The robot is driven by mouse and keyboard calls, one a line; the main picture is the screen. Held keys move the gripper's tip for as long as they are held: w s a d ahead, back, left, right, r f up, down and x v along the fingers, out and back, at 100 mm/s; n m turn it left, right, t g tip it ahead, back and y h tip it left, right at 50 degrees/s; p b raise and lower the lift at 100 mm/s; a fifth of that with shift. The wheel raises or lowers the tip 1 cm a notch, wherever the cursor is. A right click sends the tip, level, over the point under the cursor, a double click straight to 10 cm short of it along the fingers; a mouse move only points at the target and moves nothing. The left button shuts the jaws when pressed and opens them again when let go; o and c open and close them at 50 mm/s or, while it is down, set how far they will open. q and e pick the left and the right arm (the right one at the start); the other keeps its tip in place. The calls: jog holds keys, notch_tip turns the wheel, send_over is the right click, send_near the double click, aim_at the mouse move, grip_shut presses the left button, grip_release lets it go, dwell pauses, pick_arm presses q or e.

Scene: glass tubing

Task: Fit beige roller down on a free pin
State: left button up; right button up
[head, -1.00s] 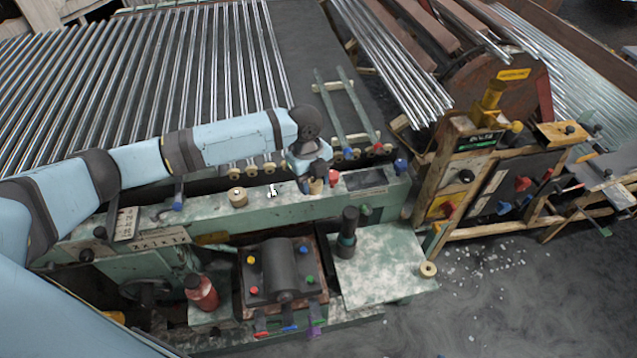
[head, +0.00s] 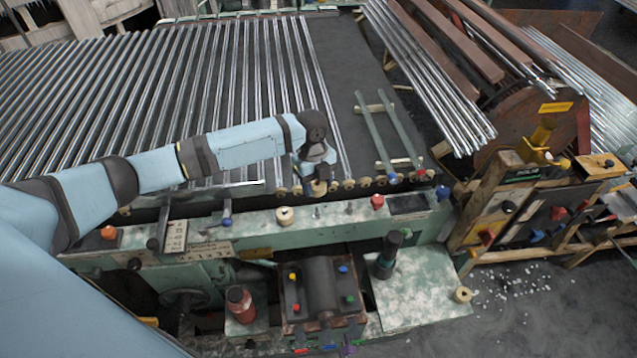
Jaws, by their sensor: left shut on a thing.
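My left gripper (head: 318,181) is shut on a beige roller (head: 319,189). It holds the roller over the back edge of the green bench rail (head: 345,222), beside the row of small beige wheels. A short grey pin (head: 317,211) stands bare on the rail, just in front of and below the held roller. Another small upright shape, seemingly a pin (head: 349,207), stands farther right. A second beige roller (head: 285,215) sits on the rail to the left. The gripper partly hides the held roller. My right gripper is not in view.
A red knob (head: 377,202) stands right of the pins. Another beige roller (head: 462,295) sits at the pale side plate's corner, near a dark cylinder (head: 389,254). Glass tubes (head: 190,90) lie behind.

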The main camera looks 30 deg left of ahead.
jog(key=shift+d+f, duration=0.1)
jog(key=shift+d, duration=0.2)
pick_arm(q)
jog(key=shift+f, duration=0.75)
jog(key=shift+f+b, duration=0.9)
jog(key=shift+f, duration=1.25)
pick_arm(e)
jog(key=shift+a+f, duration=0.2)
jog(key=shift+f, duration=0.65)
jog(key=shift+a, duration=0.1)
pick_arm(q)
jog(key=shift+p, duration=0.65)
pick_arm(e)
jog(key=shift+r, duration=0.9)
